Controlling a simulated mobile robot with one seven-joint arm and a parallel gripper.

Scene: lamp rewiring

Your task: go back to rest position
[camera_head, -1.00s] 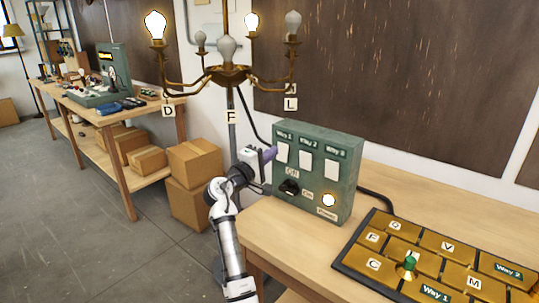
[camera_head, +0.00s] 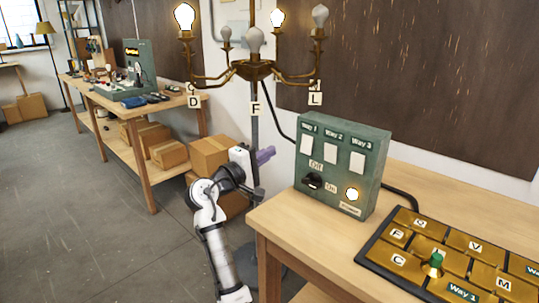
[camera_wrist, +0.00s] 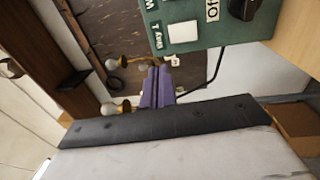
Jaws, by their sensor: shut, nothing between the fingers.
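My gripper (camera_head: 265,155) has purple fingers and is left of the green switch box, apart from it, beside the table's left end. In the wrist view its fingers (camera_wrist: 157,87) are together with nothing between them. The green switch box (camera_head: 343,165) stands on the wooden table (camera_head: 310,232), with three white switches, a black knob by Off and On labels, and a lit round lamp (camera_head: 352,195). It shows at the top of the wrist view (camera_wrist: 215,20). The brass chandelier (camera_head: 252,70) hangs above, with two bulbs lit and the others unlit.
A workbench (camera_head: 150,125) with equipment and cardboard boxes (camera_head: 210,152) stand behind on the left. The grey floor (camera_head: 90,220) at the left is open.

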